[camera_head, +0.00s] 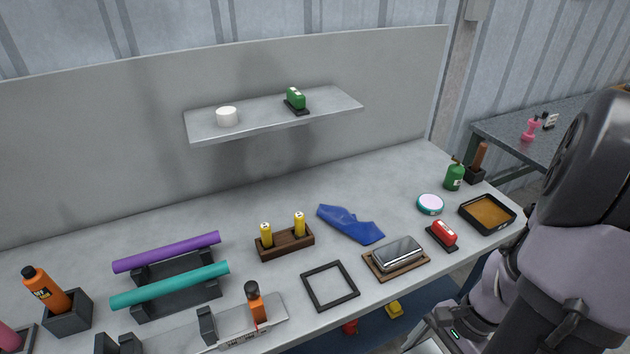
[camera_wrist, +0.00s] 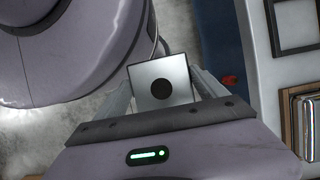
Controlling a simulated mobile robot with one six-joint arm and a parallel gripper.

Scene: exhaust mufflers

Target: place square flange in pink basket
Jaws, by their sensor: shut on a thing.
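The square flange (camera_wrist: 158,70) is a grey metal plate with a dark round hole in its middle, seen in the wrist view. My gripper (camera_wrist: 162,84) is shut on it, with one finger at each side. In the head view only part of my gripper's body, with a green light, shows at the lower right edge. The flange cannot be made out there. I see no pink basket in either view.
The workbench (camera_head: 380,190) holds purple (camera_head: 167,252) and teal (camera_head: 170,286) tubes, a black square frame (camera_head: 330,286), a blue cloth (camera_head: 350,224) and a black tray (camera_head: 487,214). A wall shelf (camera_head: 255,117) hangs above. A second table (camera_head: 540,128) stands far right.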

